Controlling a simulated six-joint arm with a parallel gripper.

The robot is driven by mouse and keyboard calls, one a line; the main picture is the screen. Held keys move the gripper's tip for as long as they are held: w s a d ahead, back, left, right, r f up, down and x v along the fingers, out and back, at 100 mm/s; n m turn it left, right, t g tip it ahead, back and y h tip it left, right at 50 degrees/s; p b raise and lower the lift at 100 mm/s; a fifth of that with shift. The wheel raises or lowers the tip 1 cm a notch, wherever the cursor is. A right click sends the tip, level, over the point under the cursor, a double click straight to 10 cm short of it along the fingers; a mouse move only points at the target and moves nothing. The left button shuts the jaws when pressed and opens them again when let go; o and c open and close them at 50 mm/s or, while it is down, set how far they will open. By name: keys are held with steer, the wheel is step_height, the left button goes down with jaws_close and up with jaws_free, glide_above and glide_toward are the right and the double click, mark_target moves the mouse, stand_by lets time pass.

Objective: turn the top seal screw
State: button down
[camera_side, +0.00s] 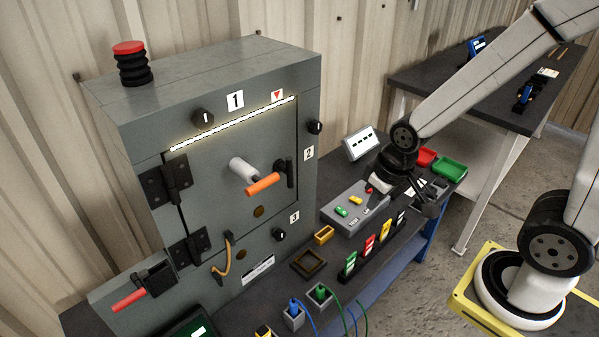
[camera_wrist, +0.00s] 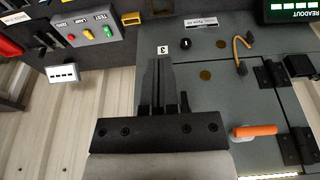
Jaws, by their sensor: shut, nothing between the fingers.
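The cabinet (camera_side: 226,175) stands with its door shut in the side view. The top seal screw, a small black knob (camera_side: 203,119), sits at the cabinet's upper edge beside the label 1 (camera_side: 235,100). In the side view my gripper (camera_side: 397,172) hangs right of the cabinet, above the bench, well apart from the top screw. The wrist view does not show that screw.
Another black knob (camera_side: 315,127) juts from the right edge, and a third (camera_side: 279,234) sits low. An orange-tipped handle (camera_side: 262,184) sticks out from the door. A grey button box (camera_side: 355,208) lies below my gripper. A red-topped black beacon (camera_side: 132,63) stands on the roof.

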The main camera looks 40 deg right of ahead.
steer(key=c, duration=0.6)
jaws_free()
steer(key=shift+w+a, duration=0.15)
steer(key=shift+w, duration=0.05)
steer(key=o, duration=0.4)
steer(key=shift+w+a+r+t, duration=0.15)
steer(key=shift+w+a+t, duration=0.15)
steer(key=shift+w, duration=0.05)
steer(key=w+a+r+n+t, duration=0.1)
steer(key=w+a+r+t, duration=0.1)
steer(key=w+a, duration=0.1)
steer(key=w+a+r+n+t+y, duration=0.1)
steer(key=w+a+r+t, duration=0.1)
steer(key=w+a, duration=0.2)
steer(key=w+a+r+t+y, duration=0.1)
steer(key=w+a+t, duration=0.1)
steer(key=w+a, duration=0.1)
steer(key=shift+w+a+r+n+t, duration=0.3)
steer(key=shift+r+n+t, duration=0.1)
steer(key=t+h, duration=0.2)
steer(key=t, duration=0.6)
glide_toward(203, 120)
steer(key=w, duration=0.2)
steer(key=shift+d+f, duration=0.2)
